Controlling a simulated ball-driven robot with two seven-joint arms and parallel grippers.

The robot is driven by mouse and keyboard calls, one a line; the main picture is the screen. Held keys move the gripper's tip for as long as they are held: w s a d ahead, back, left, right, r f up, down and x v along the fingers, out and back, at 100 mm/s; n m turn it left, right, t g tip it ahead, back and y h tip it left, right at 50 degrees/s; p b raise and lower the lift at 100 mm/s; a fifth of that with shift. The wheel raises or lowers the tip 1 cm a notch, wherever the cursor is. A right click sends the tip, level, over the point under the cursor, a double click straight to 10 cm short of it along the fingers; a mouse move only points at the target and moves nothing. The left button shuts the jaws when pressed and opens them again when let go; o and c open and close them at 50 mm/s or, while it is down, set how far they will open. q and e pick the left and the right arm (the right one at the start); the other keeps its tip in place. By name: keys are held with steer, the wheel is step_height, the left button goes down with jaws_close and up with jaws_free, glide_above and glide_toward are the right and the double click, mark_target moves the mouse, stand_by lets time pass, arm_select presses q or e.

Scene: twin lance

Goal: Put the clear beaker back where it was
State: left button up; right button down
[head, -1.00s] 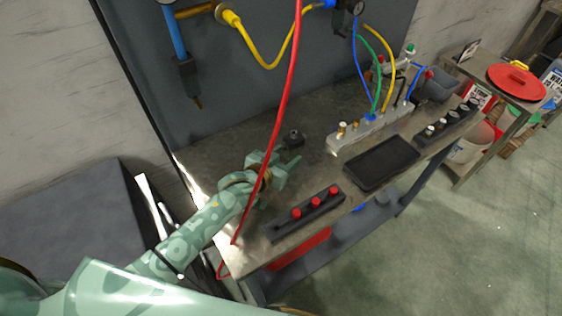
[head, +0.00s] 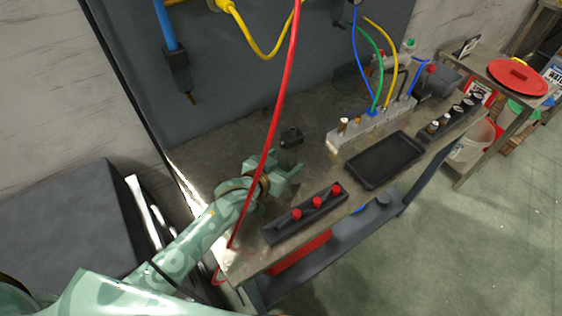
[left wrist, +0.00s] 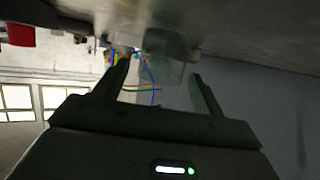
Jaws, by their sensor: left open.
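In the left wrist view a clear, see-through vessel (left wrist: 168,62), which looks like the beaker, shows between and beyond my left fingertips. I cannot tell whether the fingers touch it. My left gripper (left wrist: 161,71) is open. In the head view my left gripper (head: 290,170) is low over the left part of the workbench (head: 225,140), behind the rack with red caps. I cannot make out the beaker in the head view; the gripper may hide it. My right gripper is not in view.
A black rack with red-capped items (head: 305,214) lies in front of the gripper. A small black object (head: 291,137) stands behind it. A red hose (head: 275,120) hangs across the arm. A black tray (head: 385,160) and a grey manifold (head: 372,127) are to the right.

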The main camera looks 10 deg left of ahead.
arm_select(q)
steer(key=shift+r, duration=0.25)
steer(key=p+v, duration=0.3)
steer(key=v, duration=0.8)
steer(key=shift+s+a, duration=0.1)
steer(key=shift+s+a+r, duration=0.1)
steer(key=shift+s+a, duration=0.05)
steer(key=shift+s, duration=0.15)
steer(key=shift+s, duration=0.1)
